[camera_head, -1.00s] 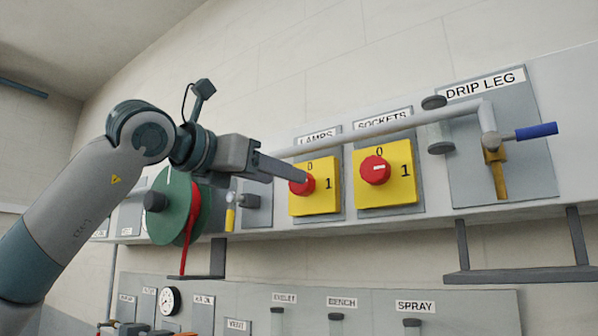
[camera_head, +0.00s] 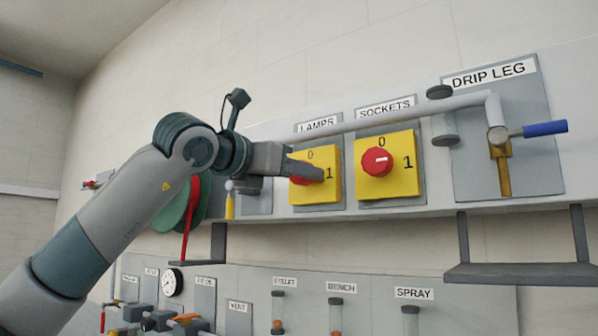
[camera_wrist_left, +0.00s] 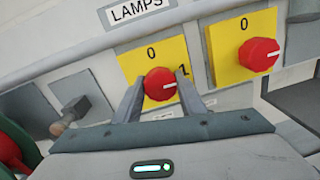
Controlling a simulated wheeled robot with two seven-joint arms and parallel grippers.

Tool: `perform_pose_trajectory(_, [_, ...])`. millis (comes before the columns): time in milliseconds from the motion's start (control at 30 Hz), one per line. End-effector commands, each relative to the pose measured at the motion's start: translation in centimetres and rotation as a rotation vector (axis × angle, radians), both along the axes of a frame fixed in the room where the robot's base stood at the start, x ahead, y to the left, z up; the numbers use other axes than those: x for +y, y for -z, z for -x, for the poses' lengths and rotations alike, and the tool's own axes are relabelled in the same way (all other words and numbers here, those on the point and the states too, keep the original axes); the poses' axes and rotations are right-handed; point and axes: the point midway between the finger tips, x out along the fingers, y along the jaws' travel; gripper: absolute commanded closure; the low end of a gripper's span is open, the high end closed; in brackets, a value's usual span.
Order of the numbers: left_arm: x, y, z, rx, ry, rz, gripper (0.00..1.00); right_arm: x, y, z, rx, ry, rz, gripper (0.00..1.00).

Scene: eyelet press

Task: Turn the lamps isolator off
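The lamps isolator is a yellow plate (camera_head: 330,190) under a LAMPS label, marked 0 at the top and 1 at the right. Its red round knob (camera_head: 297,181) is partly hidden by my left gripper (camera_head: 318,173) in the head view. In the left wrist view the knob (camera_wrist_left: 160,84) sits between the two fingers of the left gripper (camera_wrist_left: 162,92), one on each side. The fingers are spread, and I cannot tell whether either touches the knob. The knob's white mark points right, toward the 1. My right gripper is not in view.
The similar SOCKETS isolator (camera_head: 402,188) stands close on the right. A grey pipe (camera_head: 400,118) runs above both to the DRIP LEG valve with a blue handle (camera_head: 545,129). A green reel (camera_head: 172,212) is behind my arm. Shelf brackets (camera_head: 520,273) jut out below.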

Motion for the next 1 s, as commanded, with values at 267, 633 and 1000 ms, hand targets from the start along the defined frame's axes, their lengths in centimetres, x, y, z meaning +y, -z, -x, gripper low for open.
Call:
perform_pose_trajectory(267, [-0.1, 0.1, 0.1, 0.003, 0.002, 0.004, 0.85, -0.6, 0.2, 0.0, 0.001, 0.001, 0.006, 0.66])
perform_pose_trajectory(633, [-0.1, 0.4, 0.1, 0.068, 0.002, 0.097, 0.85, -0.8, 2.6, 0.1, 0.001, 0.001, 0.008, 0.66])
perform_pose_trajectory(1000, [-0.1, 0.4, 0.2, 0.212, 0.002, 0.296, 0.85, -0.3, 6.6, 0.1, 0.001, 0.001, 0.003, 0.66])
